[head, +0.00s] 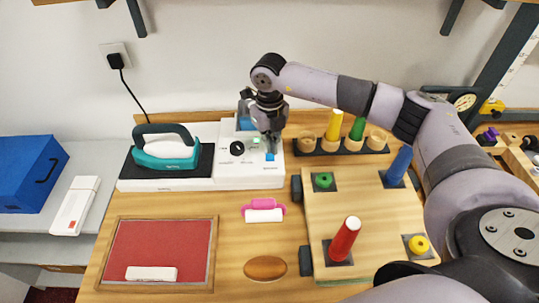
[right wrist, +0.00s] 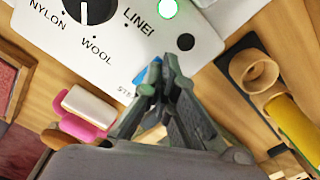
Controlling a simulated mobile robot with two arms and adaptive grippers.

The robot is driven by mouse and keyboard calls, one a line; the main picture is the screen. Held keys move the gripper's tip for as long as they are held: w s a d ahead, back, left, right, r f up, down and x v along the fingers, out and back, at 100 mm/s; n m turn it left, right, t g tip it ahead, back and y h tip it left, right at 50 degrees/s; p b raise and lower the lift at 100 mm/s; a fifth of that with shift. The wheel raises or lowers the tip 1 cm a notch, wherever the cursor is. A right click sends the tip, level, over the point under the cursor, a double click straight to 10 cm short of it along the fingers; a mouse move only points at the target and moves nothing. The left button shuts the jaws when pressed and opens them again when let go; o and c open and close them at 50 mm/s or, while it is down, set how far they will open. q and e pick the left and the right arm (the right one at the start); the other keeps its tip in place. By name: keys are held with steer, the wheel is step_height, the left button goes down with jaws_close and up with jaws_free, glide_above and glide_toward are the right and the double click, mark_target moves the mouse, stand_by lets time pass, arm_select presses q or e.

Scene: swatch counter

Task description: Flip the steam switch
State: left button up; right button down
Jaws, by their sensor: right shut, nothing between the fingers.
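The white ironing station (head: 222,180) stands at the back of the wooden counter. Its steam switch (head: 270,157) is a small blue piece near the panel's right front edge. In the right wrist view the blue switch (right wrist: 141,74) shows partly, beside lettering that begins "STE"; the fingers hide the rest. My right gripper (head: 270,148) points down at the switch, its fingers shut and empty. In the right wrist view the fingertips (right wrist: 156,76) overlap the switch's edge; I cannot tell whether they touch it. My left gripper is not in view.
A black dial (head: 237,148) and a lit green lamp (right wrist: 168,8) share the panel. The teal iron (head: 165,150) rests at left. A peg rack (head: 340,148) and a board with coloured cones (head: 375,215) stand at right.

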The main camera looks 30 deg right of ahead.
steer(key=shift+s+f, duration=0.1)
steer(key=shift+r+p, duration=0.6)
steer(key=shift+r, duration=0.2)
steer(key=shift+r+p, duration=1.45)
steer(key=shift+r, duration=1.25)
